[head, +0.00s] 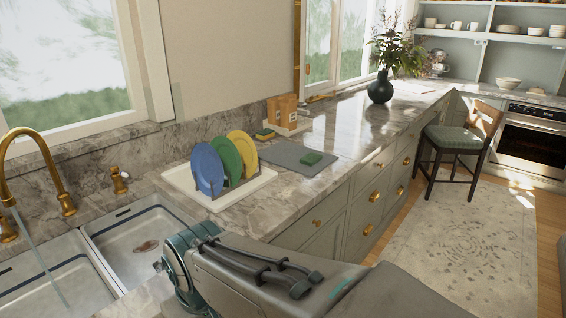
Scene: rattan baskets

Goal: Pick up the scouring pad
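A small green pad (311,158), which looks like the scouring pad, lies flat on a grey mat (283,153) on the marble counter. A yellow sponge with a dark green side (264,134) lies behind the mat, near the wall. My arm crosses the bottom of the head view, well in front of the pad and apart from it. My gripper does not show in this view.
A white drainer tray (258,184) with a blue, a green and a yellow plate stands left of the mat. A wooden block (283,110) stands behind it. The sink (133,235) and gold tap (40,150) are at left. A dark vase (381,88) stands farther back; the counter between is clear.

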